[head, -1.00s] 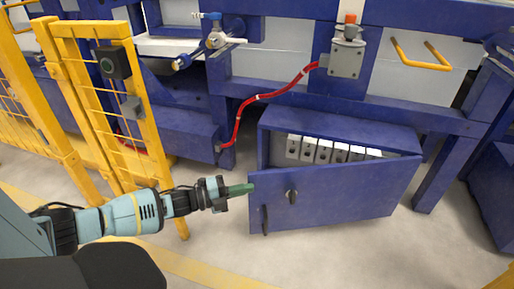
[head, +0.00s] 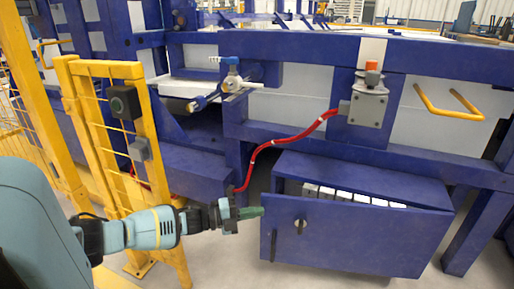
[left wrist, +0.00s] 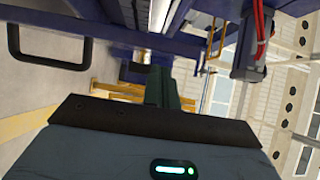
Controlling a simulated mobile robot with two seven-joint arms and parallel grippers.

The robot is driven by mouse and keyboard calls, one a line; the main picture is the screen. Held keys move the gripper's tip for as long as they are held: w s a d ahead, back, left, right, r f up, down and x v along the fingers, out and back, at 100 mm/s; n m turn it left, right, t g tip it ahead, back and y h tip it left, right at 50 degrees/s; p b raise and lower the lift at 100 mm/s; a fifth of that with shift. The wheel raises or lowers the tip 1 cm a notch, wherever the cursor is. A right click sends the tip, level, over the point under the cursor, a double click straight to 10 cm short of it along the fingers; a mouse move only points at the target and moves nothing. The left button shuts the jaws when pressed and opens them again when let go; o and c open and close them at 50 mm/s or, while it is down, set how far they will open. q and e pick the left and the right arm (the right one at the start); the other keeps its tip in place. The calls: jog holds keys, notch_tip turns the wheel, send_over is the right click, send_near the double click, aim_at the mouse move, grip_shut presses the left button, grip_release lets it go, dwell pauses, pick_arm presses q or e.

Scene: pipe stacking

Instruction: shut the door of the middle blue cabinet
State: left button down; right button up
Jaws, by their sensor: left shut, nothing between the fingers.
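The blue cabinet (head: 365,240) sits low under the blue frame in the head view. Its door stands partly open, with a gap along the top showing a row of grey-white modules (head: 350,197) inside. The door has a round lock (head: 300,226) and a dark handle (head: 273,246) near its left edge. The green fingers also show in the left wrist view (left wrist: 164,88). My right gripper is out of view.
A yellow mesh fence gate (head: 110,150) stands left, close to my left arm. A red cable (head: 290,143) runs above the cabinet to a grey switch box (head: 368,103). A yellow handle (head: 450,108) is at upper right.

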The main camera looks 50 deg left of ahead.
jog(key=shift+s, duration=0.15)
